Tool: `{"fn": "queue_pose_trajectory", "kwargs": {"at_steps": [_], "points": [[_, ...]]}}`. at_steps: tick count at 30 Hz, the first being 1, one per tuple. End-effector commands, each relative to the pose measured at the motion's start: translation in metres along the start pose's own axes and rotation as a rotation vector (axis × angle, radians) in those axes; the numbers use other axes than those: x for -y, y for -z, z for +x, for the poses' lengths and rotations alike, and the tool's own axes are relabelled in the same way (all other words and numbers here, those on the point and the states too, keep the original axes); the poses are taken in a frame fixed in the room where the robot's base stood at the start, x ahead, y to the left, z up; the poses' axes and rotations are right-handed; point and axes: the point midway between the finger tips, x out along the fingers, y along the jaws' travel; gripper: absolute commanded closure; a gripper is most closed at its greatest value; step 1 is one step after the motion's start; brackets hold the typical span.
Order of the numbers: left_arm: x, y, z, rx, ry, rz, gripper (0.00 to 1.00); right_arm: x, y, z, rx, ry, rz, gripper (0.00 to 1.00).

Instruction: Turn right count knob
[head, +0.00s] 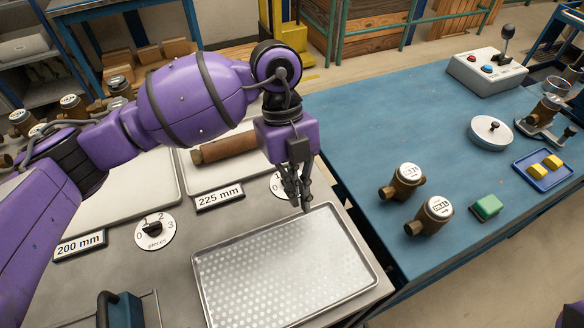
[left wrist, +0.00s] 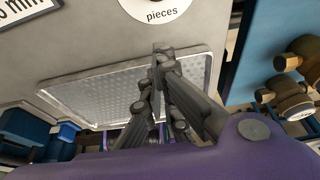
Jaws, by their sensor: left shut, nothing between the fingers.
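The right count knob's white dial (head: 278,187) shows only in part in the head view, behind my left gripper, and its knob is hidden there. In the left wrist view the lower edge of a white dial (left wrist: 158,10) marked "pieces" shows at the top. My left gripper (head: 305,208) points down just in front of the dial, shut and empty. In the left wrist view its fingertips (left wrist: 160,48) lie below the dial, over the far edge of the tray. The left count dial (head: 155,231) has a black knob and numbers around it. My right gripper is not in view.
A perforated metal tray (head: 290,268) lies in front of the dials. Labels "200 mm" (head: 80,244) and "225 mm" (head: 219,196) stand beside them. A brown cylinder (head: 230,148) lies behind. The blue table (head: 370,120) at right holds brass meters (head: 403,182) and a green block (head: 487,207).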

Motion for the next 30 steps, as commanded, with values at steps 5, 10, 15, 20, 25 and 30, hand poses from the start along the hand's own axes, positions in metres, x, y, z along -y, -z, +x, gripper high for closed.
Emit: {"fn": "queue_pose_trajectory", "kwargs": {"at_steps": [5,10,15,20,25,30], "points": [[0.001,-0.011,0.019,0.004,0.002,-0.005,1.00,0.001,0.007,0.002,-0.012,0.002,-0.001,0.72],[0.000,-0.030,0.012,0.002,0.002,-0.003,1.00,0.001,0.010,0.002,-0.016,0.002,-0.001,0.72],[0.000,-0.038,0.010,0.001,0.001,-0.001,1.00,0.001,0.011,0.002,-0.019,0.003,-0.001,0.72],[0.000,-0.038,0.009,0.001,0.001,0.000,1.00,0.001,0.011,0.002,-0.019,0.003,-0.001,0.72],[0.000,-0.038,0.009,0.001,0.001,0.000,1.00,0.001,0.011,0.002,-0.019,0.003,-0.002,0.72],[0.000,-0.038,0.009,0.001,0.001,0.000,1.00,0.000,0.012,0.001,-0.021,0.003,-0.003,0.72]]}}
